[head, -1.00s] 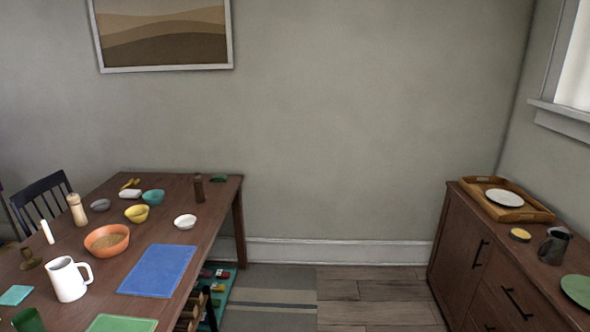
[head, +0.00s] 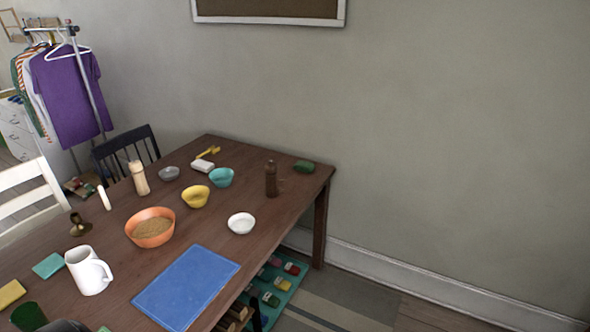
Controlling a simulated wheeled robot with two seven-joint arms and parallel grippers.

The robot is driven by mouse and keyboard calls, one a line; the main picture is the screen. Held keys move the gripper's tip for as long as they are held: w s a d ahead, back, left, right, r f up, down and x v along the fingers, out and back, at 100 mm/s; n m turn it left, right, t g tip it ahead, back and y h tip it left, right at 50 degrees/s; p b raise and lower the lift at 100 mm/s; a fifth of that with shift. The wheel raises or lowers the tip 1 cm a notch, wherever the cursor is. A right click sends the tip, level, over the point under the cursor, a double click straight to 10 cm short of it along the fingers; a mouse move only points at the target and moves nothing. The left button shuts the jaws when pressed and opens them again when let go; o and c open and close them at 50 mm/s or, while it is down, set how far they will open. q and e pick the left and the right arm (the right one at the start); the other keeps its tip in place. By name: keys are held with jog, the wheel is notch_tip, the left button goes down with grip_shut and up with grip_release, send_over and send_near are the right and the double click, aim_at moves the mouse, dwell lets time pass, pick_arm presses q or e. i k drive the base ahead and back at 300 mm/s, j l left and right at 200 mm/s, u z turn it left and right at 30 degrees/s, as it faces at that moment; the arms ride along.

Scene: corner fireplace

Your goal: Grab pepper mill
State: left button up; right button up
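Two mill-like shapes stand upright on the wooden table (head: 120,235) in the head view. One is a dark brown pepper mill (head: 271,180) near the far right end of the table. The other is a pale wooden mill-shaped piece (head: 139,180) at the far left side. Nothing touches either one.
Around the dark mill are a green item (head: 304,166), a teal bowl (head: 222,177) and a white bowl (head: 241,223). An orange bowl (head: 150,228), white pitcher (head: 88,272) and blue mat (head: 186,286) lie nearer.

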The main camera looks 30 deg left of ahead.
aim_at(272, 179)
jog(key=i+u, duration=0.2)
jog(key=i, duration=0.35)
jog(key=i+l+u, duration=0.15)
jog(key=i, duration=0.4)
jog(key=i+l+u, duration=0.2)
jog(key=i, duration=0.35)
jog(key=l, duration=0.1)
